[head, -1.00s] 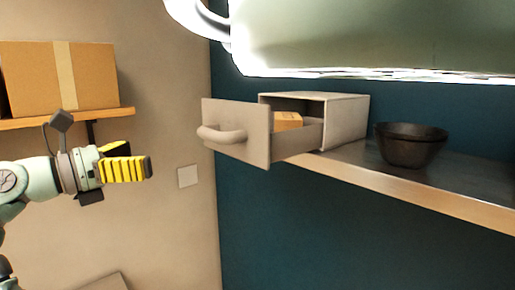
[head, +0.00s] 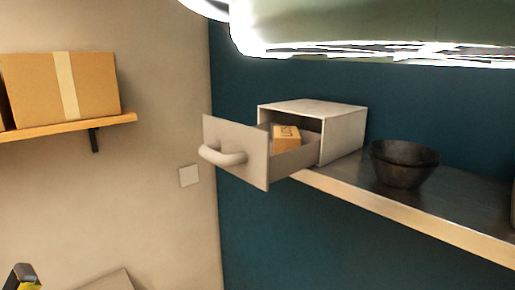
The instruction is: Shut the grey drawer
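The grey drawer (head: 236,148) is pulled well out of its box-shaped housing (head: 340,135) on the wall shelf. Its front panel has a rounded handle (head: 222,156) and faces left. A small orange-brown box (head: 286,138) lies inside the drawer. My gripper (head: 24,278) shows only in part at the bottom left corner, below and well to the left of the drawer, apart from it. Its fingers are mostly cut off by the picture's edge, so I cannot tell whether it is open or shut.
Dark bowls (head: 403,165) stand on the shelf (head: 420,217) right of the housing. A cardboard box (head: 62,85) sits on a wooden shelf (head: 60,128) at left. A large pale object (head: 360,25) fills the top right. The space left of the drawer front is clear.

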